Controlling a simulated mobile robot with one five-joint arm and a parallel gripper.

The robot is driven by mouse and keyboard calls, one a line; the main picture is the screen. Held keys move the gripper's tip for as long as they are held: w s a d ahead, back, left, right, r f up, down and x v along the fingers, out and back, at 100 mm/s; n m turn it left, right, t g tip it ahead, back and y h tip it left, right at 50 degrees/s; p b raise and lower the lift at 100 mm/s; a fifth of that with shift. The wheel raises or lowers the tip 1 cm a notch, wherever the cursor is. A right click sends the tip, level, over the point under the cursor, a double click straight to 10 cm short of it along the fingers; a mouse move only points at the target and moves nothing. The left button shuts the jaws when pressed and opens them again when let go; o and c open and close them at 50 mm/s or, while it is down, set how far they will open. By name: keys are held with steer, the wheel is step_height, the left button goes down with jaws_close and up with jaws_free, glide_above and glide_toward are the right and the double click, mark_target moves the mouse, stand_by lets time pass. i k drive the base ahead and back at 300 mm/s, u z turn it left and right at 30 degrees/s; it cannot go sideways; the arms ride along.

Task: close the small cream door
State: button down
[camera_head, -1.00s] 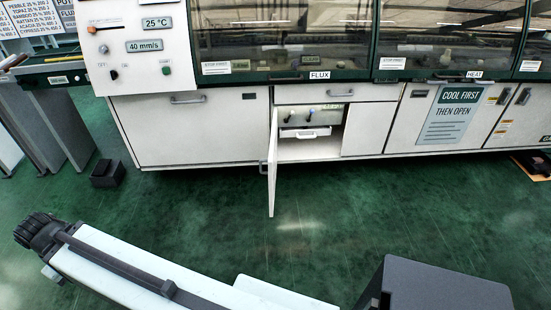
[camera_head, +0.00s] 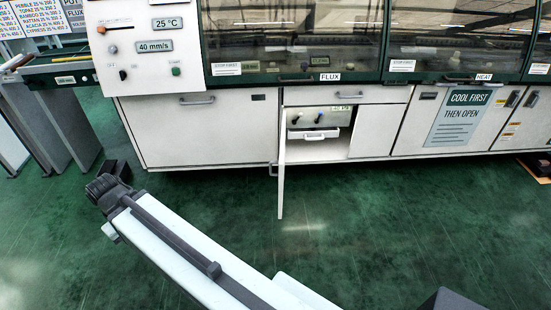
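The small cream door (camera_head: 281,178) stands open on the long machine's front, swung out to roughly a right angle and seen almost edge-on. Its hinge side is at the left of the opening, and a dark handle (camera_head: 273,171) shows on its left, outer face. Inside the open compartment are a panel with dark and blue knobs (camera_head: 307,118) and a white tray (camera_head: 313,134). My arm reaches up from the bottom edge to a dark ribbed end (camera_head: 107,192), left of the door and apart from it. I cannot make out gripper fingers there.
A closed large cabinet door (camera_head: 195,130) is left of the opening, and a closed cream panel (camera_head: 377,131) is right of it. The floor (camera_head: 400,225) right of the door is clear.

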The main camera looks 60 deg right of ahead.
mark_target(281, 163)
steer(key=z, duration=0.05)
steer(key=i, duration=1)
steer(key=u, duration=0.05)
